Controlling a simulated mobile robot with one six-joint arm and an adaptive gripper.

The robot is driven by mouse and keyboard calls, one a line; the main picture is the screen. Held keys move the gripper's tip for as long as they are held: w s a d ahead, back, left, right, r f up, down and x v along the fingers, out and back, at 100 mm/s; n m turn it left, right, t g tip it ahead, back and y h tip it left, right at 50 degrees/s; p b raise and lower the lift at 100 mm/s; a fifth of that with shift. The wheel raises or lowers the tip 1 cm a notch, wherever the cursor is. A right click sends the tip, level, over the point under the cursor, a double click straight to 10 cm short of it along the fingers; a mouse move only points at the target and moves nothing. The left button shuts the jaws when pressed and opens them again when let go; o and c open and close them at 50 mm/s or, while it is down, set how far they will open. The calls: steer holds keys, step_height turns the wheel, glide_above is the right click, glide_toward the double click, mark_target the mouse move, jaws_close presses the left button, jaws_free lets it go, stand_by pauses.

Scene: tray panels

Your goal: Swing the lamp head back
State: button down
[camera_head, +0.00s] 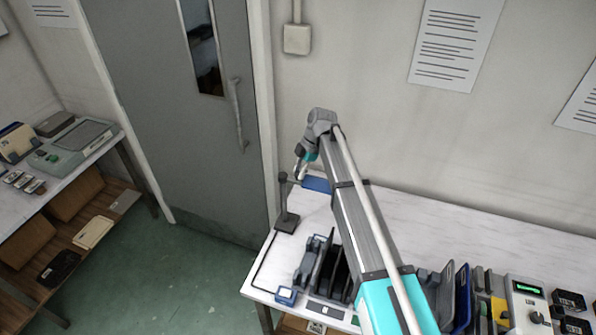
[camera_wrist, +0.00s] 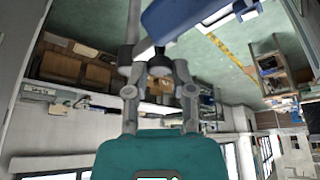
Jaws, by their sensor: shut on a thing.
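The lamp stands at the table's back left corner on a dark base (camera_head: 287,222) with a thin upright post. Its blue lamp head (camera_head: 317,184) sticks out to the right of the post, partly behind my arm. The blue head shows large at the top of the wrist view (camera_wrist: 185,18). My gripper (camera_head: 299,177) is at the lamp's top, between post and head. In the wrist view my gripper (camera_wrist: 159,66) is shut on a part of the lamp beside the blue head; the exact contact is partly hidden by the fingers.
Below the lamp, dark upright panels (camera_head: 318,265) stand in a rack, with a small blue item (camera_head: 286,296) at the table's front edge. A grey door (camera_head: 190,120) is behind to the left. More devices (camera_head: 527,305) stand at the right. The white tabletop (camera_head: 440,230) behind my arm is clear.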

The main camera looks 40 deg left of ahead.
steer(key=shift+d, duration=0.15)
steer(key=c, duration=0.9)
jaws_free()
steer(key=shift+f, duration=0.1)
steer(key=o, duration=0.5)
steer(key=shift+c, duration=0.2)
steer(key=shift+a, duration=0.2)
